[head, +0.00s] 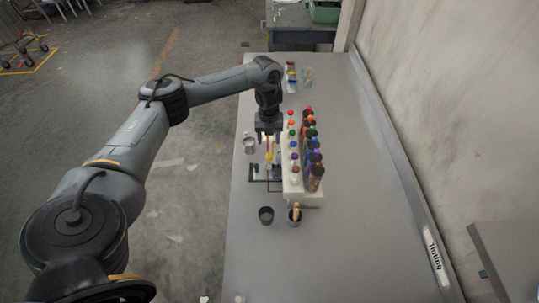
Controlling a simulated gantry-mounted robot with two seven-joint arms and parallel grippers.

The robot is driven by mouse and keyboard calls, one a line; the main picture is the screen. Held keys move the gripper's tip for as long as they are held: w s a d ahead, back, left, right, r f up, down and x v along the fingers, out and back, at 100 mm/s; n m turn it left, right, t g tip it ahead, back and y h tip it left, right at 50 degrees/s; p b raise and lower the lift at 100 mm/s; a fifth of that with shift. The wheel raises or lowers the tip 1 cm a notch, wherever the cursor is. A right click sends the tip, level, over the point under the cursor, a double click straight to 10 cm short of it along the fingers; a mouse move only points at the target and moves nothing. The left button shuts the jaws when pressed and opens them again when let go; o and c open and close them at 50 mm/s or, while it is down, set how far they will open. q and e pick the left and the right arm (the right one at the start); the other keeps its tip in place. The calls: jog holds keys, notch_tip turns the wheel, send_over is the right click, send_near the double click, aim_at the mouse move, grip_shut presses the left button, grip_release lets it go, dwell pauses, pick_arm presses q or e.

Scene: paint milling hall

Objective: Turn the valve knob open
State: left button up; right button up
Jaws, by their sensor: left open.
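My left arm reaches over the grey table, and my left gripper (268,139) points down, open. Just below it are small yellow and red parts (269,154) above a dark stand (260,174); these may be the valve, but I cannot make out a knob clearly. The gripper hides part of this spot, and I cannot tell whether its fingers touch anything. My right gripper is not in view.
A pale rack (309,199) of colour-capped bottles stands close to the right of the gripper. A metal cup (249,145), a dark cup (266,215) and a cup with sticks (294,217) stand nearby. The table (350,240) is clear toward the front and right.

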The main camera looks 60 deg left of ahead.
aim_at(269, 155)
pick_arm(q)
notch_tip(269, 155, down, 9)
jog(key=b, duration=0.4)
